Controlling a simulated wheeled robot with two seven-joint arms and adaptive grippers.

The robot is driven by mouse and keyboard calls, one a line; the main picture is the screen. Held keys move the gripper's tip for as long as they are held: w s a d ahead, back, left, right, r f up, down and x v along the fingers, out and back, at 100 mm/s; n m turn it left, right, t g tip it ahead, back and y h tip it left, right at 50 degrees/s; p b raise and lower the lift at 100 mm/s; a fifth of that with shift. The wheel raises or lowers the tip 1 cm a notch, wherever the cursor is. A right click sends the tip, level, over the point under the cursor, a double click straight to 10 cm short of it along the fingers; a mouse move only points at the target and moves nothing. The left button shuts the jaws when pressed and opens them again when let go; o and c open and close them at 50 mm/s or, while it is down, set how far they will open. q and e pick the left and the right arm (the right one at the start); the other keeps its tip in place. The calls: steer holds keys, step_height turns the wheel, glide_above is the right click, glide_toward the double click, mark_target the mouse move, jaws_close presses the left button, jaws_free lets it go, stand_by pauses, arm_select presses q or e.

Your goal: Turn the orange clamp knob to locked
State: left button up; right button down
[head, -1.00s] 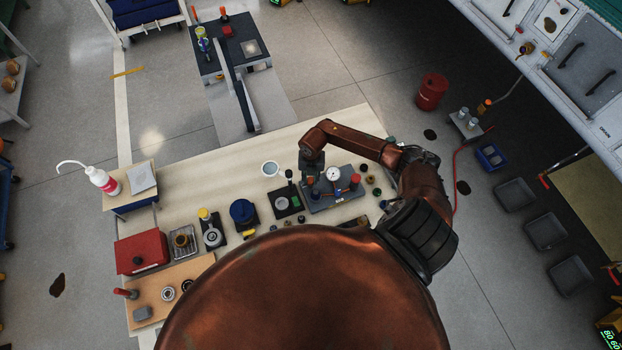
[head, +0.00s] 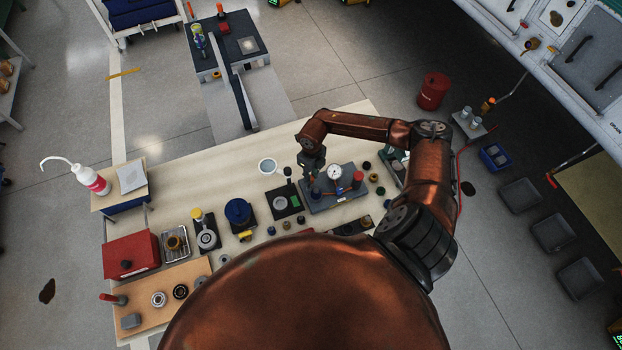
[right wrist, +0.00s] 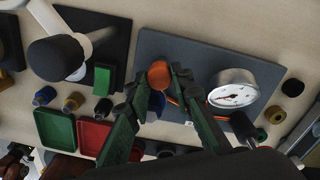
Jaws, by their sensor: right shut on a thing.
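The orange clamp knob (right wrist: 160,74) sits on a dark grey base plate (right wrist: 205,60), which also shows in the head view (head: 345,202). In the right wrist view the fingertips of my right gripper (right wrist: 161,78) are closed around the knob's sides. In the head view my right gripper (head: 314,183) points down at the left part of the plate and hides the knob. A round white gauge (right wrist: 232,92) stands on the same plate, right of the gripper. No lock marking can be read. My left gripper is not in view.
A black plate with a green block (head: 284,201) lies left of the base plate. A white cup (head: 267,167) stands behind it. Green (right wrist: 55,127) and red (right wrist: 94,136) trays appear in the wrist view. The table's back left is clear.

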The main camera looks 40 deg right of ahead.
steer(key=n+b, duration=0.2)
steer(key=n, duration=0.1)
steer(key=shift+d+f+n+b, duration=0.1)
steer(key=shift+f+n+b, duration=0.1)
steer(key=shift+n+b, duration=0.15)
steer(key=shift+r+n+b, duration=0.1)
steer(key=shift+n+b, duration=1)
steer(key=shift+n, duration=0.55)
steer(key=c, duration=1.7)
jaws_free()
steer(key=shift+r, duration=0.15)
step_height(320, 180, up, 12)
steer(key=shift+w+f, duration=0.1)
steer(key=shift+w, duration=0.05)
